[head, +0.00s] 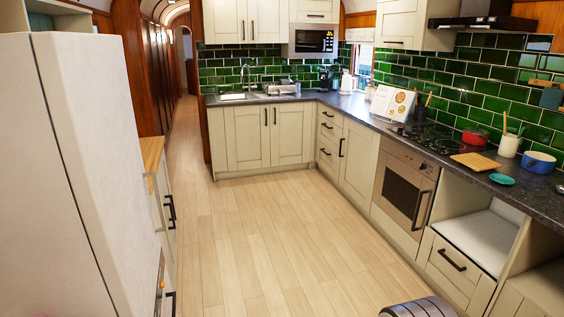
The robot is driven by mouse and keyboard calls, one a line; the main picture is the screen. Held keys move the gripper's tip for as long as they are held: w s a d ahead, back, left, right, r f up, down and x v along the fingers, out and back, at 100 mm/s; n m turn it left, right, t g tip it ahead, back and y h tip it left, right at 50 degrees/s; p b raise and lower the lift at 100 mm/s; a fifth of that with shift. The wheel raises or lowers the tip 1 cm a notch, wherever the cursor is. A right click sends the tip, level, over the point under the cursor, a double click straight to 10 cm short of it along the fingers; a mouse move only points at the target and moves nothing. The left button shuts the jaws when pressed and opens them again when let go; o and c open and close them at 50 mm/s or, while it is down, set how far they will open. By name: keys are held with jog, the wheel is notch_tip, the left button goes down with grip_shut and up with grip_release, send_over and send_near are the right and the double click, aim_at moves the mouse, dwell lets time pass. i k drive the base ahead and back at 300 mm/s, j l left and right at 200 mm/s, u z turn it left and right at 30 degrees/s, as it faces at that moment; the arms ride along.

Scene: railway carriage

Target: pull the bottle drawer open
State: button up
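No drawer in the head view is marked as the bottle drawer, and no bottles show in any drawer, so I cannot tell which one it is. A cream drawer front (438,272) with a dark bar handle (452,260) is at the lower right, below an open niche and right of the oven. It looks closed. Smaller drawers (328,141) with dark handles are in the corner run further back, and they look closed. My gripper is not in view.
The oven (402,190) is shut under the dark worktop (380,118), which holds a hob, pots and a cookbook. A tall white cabinet (75,180) blocks the left. The wooden floor (265,240) between is clear. A grey ribbed object (418,308) shows at the bottom edge.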

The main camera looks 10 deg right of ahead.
aim_at(470, 287)
jog(key=i+z, duration=0.25)
jog(key=i, duration=0.65)
jog(key=i+j+z, duration=0.1)
jog(key=i+z, duration=0.15)
jog(key=i, duration=0.65)
jog(key=i+z, duration=0.25)
jog(key=i, duration=0.35)
jog(key=i+j+z, duration=0.25)
jog(key=i, duration=0.3)
jog(key=i+j+z, duration=0.3)
jog(key=i, duration=0.25)
jog(key=i+j+z, duration=0.25)
jog(key=i+j, duration=0.15)
jog(key=i, duration=0.1)
